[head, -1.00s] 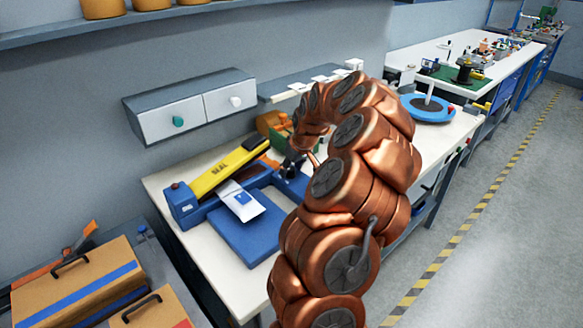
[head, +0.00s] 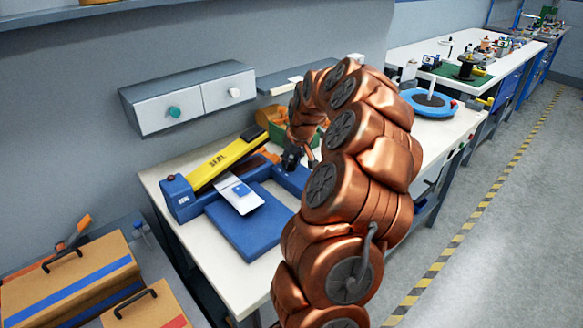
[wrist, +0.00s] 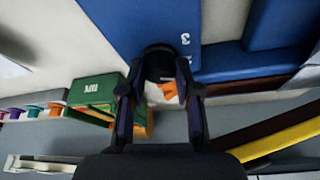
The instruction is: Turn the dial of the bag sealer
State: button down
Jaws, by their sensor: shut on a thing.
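The bag sealer has a blue body (head: 251,232) and a raised yellow arm (head: 225,161) marked SEAL, and stands on the white bench. A white pouch with a blue patch (head: 240,194) lies on it. In the wrist view a black round dial (wrist: 160,62) sits at the edge of the sealer's blue body (wrist: 228,30), near a white "3". My gripper (wrist: 160,80) is shut on the dial, one finger on each side. In the head view my dark gripper (head: 292,158) is at the sealer's right end; the dial cannot be made out there.
A green and orange bin (wrist: 95,100) stands close beside my gripper. A wall cabinet (head: 187,99) with two knobs hangs above the bench. A blue turntable (head: 428,103) stands at the bench's far right. Boxes (head: 70,278) lie at the lower left.

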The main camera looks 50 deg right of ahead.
jog(key=shift+f+m+b, duration=0.2)
jog(key=shift+m+b, duration=0.4)
jog(key=shift+b, duration=0.55)
jog(key=shift+a+r+h, duration=0.1)
jog(key=shift+r+h, duration=0.05)
jog(key=shift+h, duration=0.15)
jog(key=c, duration=0.8)
grip_release()
jog(key=shift+r, duration=0.15)
jog(key=v, duration=1.1)
jog(key=shift+r, duration=0.4)
jog(key=shift+s+a, duration=0.1)
jog(key=shift+a, duration=0.05)
